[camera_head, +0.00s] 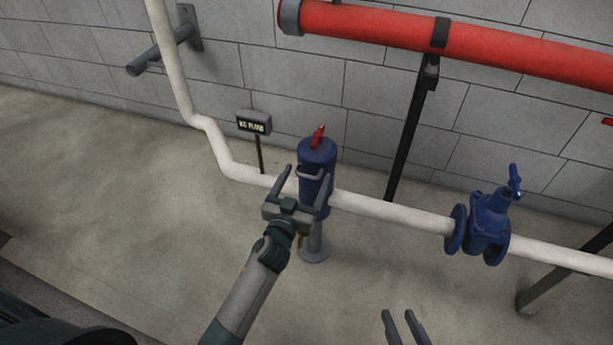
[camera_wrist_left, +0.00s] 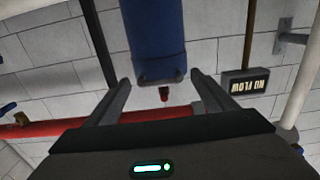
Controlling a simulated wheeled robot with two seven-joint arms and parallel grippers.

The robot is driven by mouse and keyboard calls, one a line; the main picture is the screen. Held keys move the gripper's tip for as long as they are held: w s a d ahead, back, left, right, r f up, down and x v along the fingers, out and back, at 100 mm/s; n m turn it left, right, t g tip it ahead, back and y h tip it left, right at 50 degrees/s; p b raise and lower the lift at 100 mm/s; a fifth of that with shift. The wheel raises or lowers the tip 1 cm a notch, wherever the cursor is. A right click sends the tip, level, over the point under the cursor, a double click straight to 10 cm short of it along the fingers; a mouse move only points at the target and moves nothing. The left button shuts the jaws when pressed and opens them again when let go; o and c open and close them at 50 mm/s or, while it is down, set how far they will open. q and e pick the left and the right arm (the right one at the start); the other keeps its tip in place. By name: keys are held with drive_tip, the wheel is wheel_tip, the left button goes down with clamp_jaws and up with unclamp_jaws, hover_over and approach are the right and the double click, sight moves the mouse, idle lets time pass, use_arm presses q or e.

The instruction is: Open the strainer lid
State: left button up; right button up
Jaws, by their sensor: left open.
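The strainer (camera_head: 318,156) is an upright blue cylinder on a grey foot, joined to the white pipe, with a red lever (camera_head: 318,136) on top. A small grey handle (camera_head: 309,174) sits on its near side, just below the top. In the left wrist view the strainer (camera_wrist_left: 152,35) appears upside down, with the handle (camera_wrist_left: 162,79) between the fingertips. My left gripper (camera_head: 304,176) is open, its fingers either side of the handle; I cannot tell whether they touch it. My right gripper (camera_head: 398,312) shows only its two parted fingers, empty, at the bottom edge.
A white pipe (camera_head: 395,214) runs right to a blue valve (camera_head: 487,226). A NO FLOW sign (camera_head: 254,122) stands behind and left of the strainer. A thick red pipe (camera_head: 500,47) runs along the grey block wall.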

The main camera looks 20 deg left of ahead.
use_arm(q)
drive_tip(key=shift+w, duration=0.65)
drive_tip(key=shift+c, duration=0.7)
drive_tip(key=c, duration=1.4)
